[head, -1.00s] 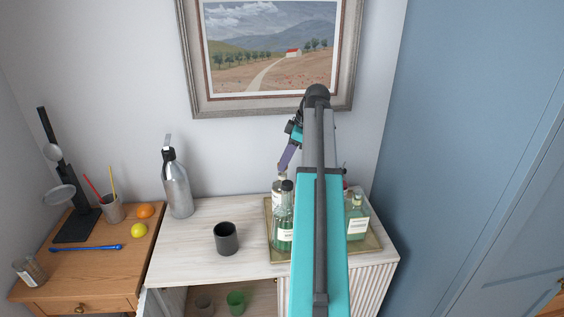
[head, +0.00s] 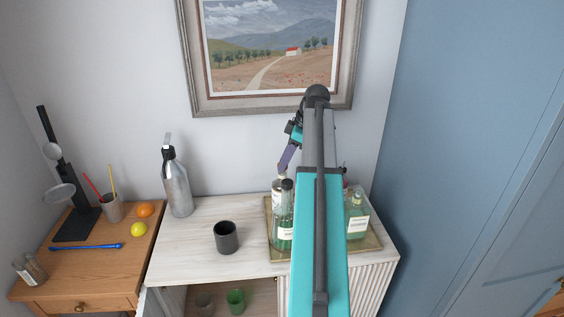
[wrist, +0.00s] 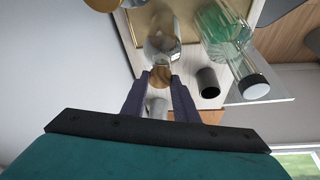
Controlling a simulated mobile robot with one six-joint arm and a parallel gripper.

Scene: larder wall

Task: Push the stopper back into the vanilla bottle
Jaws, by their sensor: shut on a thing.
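My gripper (wrist: 159,88) has purple fingers, shut on a brown cork-like stopper (wrist: 160,75). In the wrist view, the stopper lines up with the neck of a clear bottle (wrist: 163,42), which I take as the vanilla bottle. I cannot tell how deep the stopper sits in the mouth. In the head view, my gripper (head: 285,163) is just above this bottle (head: 277,190), at the back left of the tray. The stopper is too small to make out there, and the bottle is partly hidden by the black-capped bottle.
A black-capped bottle with green liquid (head: 285,234) stands close in front on the tray (head: 372,241). Another green bottle (head: 357,222) stands right, beyond my arm. A dark cup (head: 226,238) and a metal siphon (head: 177,187) stand left. The cabinet top between them is clear.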

